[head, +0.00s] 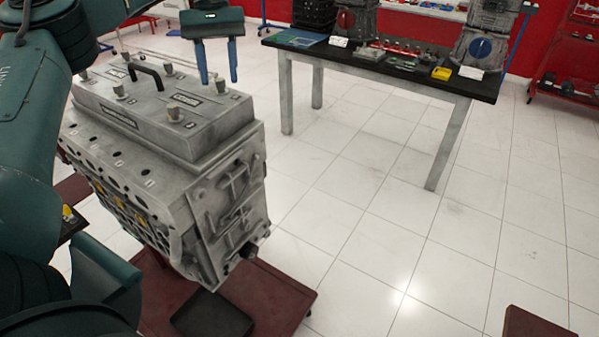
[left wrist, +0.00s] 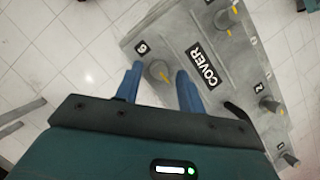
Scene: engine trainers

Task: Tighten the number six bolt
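The number six bolt (left wrist: 159,72) is a grey round head with a yellow mark, beside the "6" label at a corner of the grey engine cover in the left wrist view. My left gripper (left wrist: 159,69) is open, with one blue finger on each side of the bolt in that view. Whether the fingers touch it I cannot tell. In the head view the left gripper (head: 218,80) points down over the far right part of the cover (head: 155,105), its fingertips apart. My right gripper is not in view.
The cover has other bolts (head: 173,112) and a black handle (head: 146,74). The engine block (head: 215,215) stands on a dark red base (head: 280,295). A black-topped table (head: 385,65) with parts stands behind at right. The tiled floor between is clear.

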